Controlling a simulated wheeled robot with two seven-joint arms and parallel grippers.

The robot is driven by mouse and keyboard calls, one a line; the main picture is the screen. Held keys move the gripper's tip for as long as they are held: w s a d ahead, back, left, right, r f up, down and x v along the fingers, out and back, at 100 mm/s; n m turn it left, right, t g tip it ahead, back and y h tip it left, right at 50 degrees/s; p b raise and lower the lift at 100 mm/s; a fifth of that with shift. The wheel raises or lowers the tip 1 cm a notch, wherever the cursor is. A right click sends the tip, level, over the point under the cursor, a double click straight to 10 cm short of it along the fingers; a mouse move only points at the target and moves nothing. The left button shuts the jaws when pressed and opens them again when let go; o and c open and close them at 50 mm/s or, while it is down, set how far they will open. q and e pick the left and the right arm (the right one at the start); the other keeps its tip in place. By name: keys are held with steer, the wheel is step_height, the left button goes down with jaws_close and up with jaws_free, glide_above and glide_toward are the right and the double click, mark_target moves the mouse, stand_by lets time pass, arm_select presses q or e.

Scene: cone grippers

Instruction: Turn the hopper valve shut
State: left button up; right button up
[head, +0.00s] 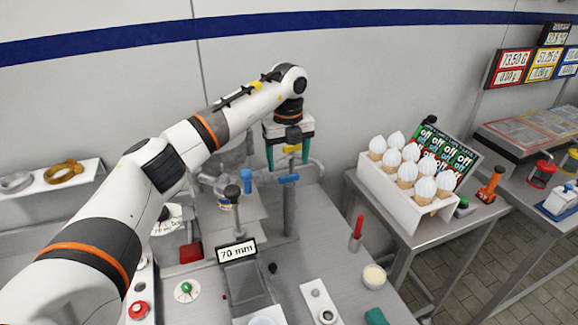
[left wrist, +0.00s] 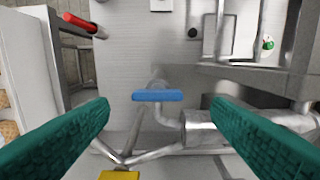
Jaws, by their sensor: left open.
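In the left wrist view the blue handle (left wrist: 157,95) lies crosswise, centred between my fingers. My left gripper (head: 288,158) has green fingers, spread open and empty, pointing down above the handle. The fingers (left wrist: 160,108) appear apart from the handle on both sides. A yellow piece (head: 292,148) shows between the fingers in the head view. The hopper body is partly hidden by my left arm. My right gripper is not seen.
A red-handled tool (head: 356,232) stands upright to the right. A white rack of cones (head: 405,200) is on the right table. Bare bench lies between the pipe and the red tool.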

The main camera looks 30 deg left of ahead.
mark_target(289, 175)
arm_select(q)
step_height(289, 175, down, 4)
steer(key=shift+w+r+p, duration=0.15)
steer(key=shift+p, duration=0.35)
steer(key=shift+f, duration=0.45)
steer(key=shift+c, duration=0.2)
steer(key=c, duration=0.9)
steer(key=shift+c, duration=0.2)
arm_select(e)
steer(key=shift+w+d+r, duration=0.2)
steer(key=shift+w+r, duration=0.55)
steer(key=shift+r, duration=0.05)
